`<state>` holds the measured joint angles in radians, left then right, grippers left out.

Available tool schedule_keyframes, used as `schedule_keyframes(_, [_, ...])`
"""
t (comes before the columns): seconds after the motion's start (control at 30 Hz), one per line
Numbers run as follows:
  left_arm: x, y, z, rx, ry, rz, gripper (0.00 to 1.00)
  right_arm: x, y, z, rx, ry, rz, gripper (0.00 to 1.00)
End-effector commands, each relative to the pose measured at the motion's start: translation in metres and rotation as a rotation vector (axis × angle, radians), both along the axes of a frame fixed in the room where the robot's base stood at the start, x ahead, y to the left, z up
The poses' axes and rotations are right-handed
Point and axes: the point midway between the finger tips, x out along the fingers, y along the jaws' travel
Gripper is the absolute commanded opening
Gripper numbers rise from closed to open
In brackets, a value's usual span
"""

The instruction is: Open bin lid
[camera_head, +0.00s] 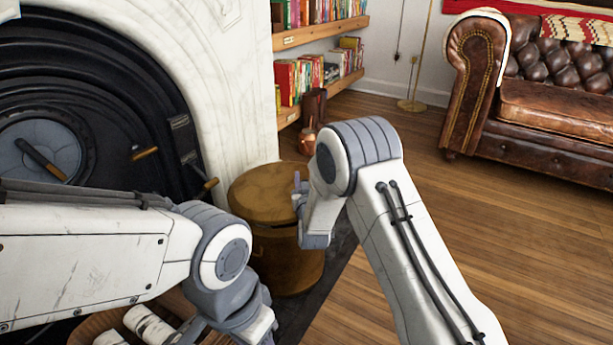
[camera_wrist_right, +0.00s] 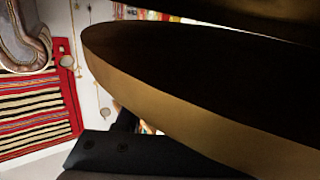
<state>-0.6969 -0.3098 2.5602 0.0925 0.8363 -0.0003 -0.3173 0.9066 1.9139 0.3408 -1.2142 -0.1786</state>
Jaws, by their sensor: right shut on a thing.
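The bin (camera_head: 288,265) is a round brass-brown drum on the floor beside the fireplace. Its flat round lid (camera_head: 262,190) is on top, partly hidden by my right arm. My right gripper (camera_head: 300,195) is at the bin's right side, near the top edge, and is shut on the bin lid. In the right wrist view, a dark disc with a brass rim (camera_wrist_right: 200,118) fills much of the picture, close above the dark gripper (camera_wrist_right: 125,152). The contact itself is hidden. My left wrist (camera_head: 240,315) is low in front of the bin; its fingers do not show clearly.
The marble fireplace (camera_head: 225,85) with its black iron insert stands at the left. A basket of logs (camera_head: 150,325) is at the bottom left, below my left arm. Bookshelves (camera_head: 315,80) and a copper vessel (camera_head: 307,140) are behind the bin. Wooden floor (camera_head: 520,220) is clear towards the leather sofa (camera_head: 560,100).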

Motion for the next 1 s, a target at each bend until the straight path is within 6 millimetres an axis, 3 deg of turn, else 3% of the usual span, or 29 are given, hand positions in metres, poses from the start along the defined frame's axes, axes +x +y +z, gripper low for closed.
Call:
schedule_keyframes(0.03, [0.0,0.0,0.021,0.0,0.0,0.0,0.5,0.001,0.002,0.017,-0.021,0.018,0.002,0.0])
schedule_keyframes(0.5, [0.0,0.0,0.131,-0.001,-0.001,0.0,0.5,0.021,0.03,0.082,-0.261,0.191,0.003,0.0])
schedule_keyframes(0.8, [0.0,0.0,0.177,0.0,0.0,0.0,0.5,0.034,0.048,0.103,-0.373,0.271,0.003,0.0])
schedule_keyframes(1.0, [0.0,0.0,0.191,0.0,0.0,0.0,0.5,0.039,0.055,0.108,-0.413,0.298,0.002,0.0])
